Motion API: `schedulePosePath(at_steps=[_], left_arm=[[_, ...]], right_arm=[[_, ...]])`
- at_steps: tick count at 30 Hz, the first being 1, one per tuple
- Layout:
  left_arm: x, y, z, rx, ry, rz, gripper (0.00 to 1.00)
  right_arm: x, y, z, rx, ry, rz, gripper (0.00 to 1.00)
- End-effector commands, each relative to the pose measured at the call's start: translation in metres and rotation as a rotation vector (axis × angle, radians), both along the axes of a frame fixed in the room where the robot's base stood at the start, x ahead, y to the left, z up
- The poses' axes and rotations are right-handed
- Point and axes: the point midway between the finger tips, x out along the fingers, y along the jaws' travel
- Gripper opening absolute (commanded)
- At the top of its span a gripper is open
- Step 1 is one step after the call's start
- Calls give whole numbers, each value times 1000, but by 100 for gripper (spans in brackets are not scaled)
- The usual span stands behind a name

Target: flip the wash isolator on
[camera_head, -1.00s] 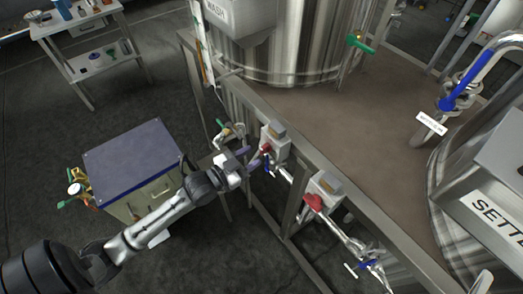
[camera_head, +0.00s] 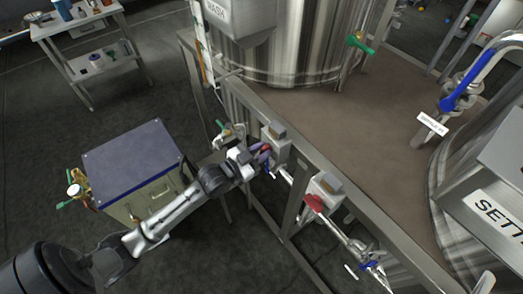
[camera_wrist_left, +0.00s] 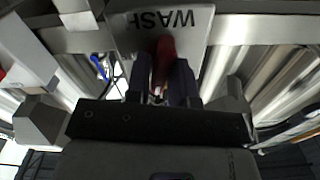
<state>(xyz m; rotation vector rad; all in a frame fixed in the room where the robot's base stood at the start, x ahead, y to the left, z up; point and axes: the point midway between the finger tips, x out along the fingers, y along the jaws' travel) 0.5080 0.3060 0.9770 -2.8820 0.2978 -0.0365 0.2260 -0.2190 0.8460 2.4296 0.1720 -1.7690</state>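The wash isolator is a grey box (camera_head: 277,140) on the frame rail with a red handle; in the left wrist view its plate reads WASH upside down (camera_wrist_left: 190,22). The red handle (camera_wrist_left: 165,58) stands between the two dark fingers of my left gripper (camera_wrist_left: 160,85). The fingers are close together, one on each side of the handle, and appear shut on it. In the head view my left gripper (camera_head: 261,153) is at the front of the box and hides part of the handle. My right gripper is not in view.
A second box (camera_head: 325,187) with a red handle (camera_head: 314,203) sits farther right along the rail. Pipes with blue handles (camera_head: 369,265) run below. A blue-topped cabinet (camera_head: 130,160) stands left of the frame, near my left arm. Steel tanks (camera_head: 300,40) stand behind.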

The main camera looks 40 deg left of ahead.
Motion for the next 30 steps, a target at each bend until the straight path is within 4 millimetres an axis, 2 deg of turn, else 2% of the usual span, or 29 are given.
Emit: schedulePosePath(at_steps=[1,7,12,21,30], left_arm=[[0,0,0,0,0,0,17],[0,0,0,0,0,0,0],[0,0,1,-9,2,0,0],[0,1,4,-215,47,0,0],[0,1,0,-259,53,-1,0]], right_arm=[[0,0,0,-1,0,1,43],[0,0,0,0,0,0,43],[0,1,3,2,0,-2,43],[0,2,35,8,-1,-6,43],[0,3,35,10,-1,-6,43]])
